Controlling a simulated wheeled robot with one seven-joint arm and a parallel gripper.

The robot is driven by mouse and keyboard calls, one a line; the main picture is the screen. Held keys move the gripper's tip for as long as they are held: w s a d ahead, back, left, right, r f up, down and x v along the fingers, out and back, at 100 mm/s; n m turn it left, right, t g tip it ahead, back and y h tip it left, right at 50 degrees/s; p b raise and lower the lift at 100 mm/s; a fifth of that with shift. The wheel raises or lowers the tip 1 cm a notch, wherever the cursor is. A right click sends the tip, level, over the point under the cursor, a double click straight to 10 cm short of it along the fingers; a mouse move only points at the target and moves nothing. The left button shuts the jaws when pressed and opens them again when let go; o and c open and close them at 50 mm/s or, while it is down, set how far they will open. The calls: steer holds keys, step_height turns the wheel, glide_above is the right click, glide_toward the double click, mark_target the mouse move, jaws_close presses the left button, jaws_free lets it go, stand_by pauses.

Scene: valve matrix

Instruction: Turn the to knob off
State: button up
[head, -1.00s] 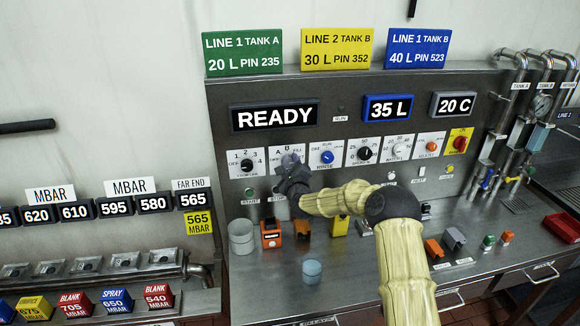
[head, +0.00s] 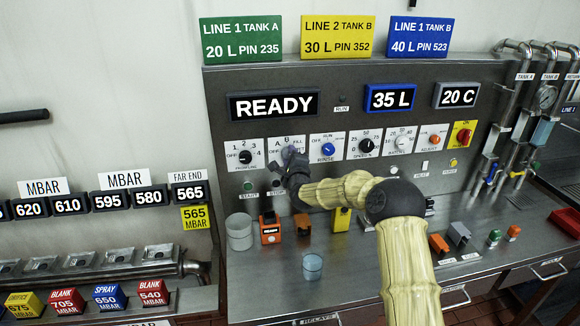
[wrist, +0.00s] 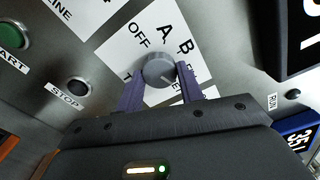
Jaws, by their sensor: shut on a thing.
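The grey round knob (wrist: 158,68) sits on a white plate (wrist: 140,40) marked OFF, A and B, with a partly hidden word beginning with F. A light line on the knob's face points to the lower right in the wrist view, away from OFF. My gripper (wrist: 160,85) has one purple finger on each side of the knob and is shut on it. In the head view my gripper (head: 293,158) covers most of the knob and part of its plate (head: 274,146).
The blue rinse knob (head: 327,149) is close on the right, and the pre-blend knob (head: 245,157) on the left. Green start (head: 248,196) and dark stop (head: 277,194) buttons are below. A display (head: 273,104) reads READY. Cups and blocks stand on the bench below.

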steer(key=n+b, duration=1.2)
steer(key=n, duration=0.4)
steer(key=shift+a+f+b, duration=0.1)
steer(key=shift+f+b, duration=0.05)
steer(key=shift+b, duration=0.15)
steer(key=n+b, duration=0.2)
steer(key=n, duration=0.2)
steer(key=shift+n, duration=0.4)
steer(key=n+b, duration=0.1)
steer(key=n, duration=0.2)
steer(key=shift+n+b, duration=0.3)
steer(key=shift+n, duration=0.1)
steer(key=n+b, duration=0.1)
steer(key=n, duration=0.2)
steer(key=shift+f+n+b, duration=0.1)
steer(key=shift+n+b, duration=0.2)
steer(key=shift+b, duration=0.1)
steer(key=n+b, duration=0.2)
steer(key=n, duration=0.2)
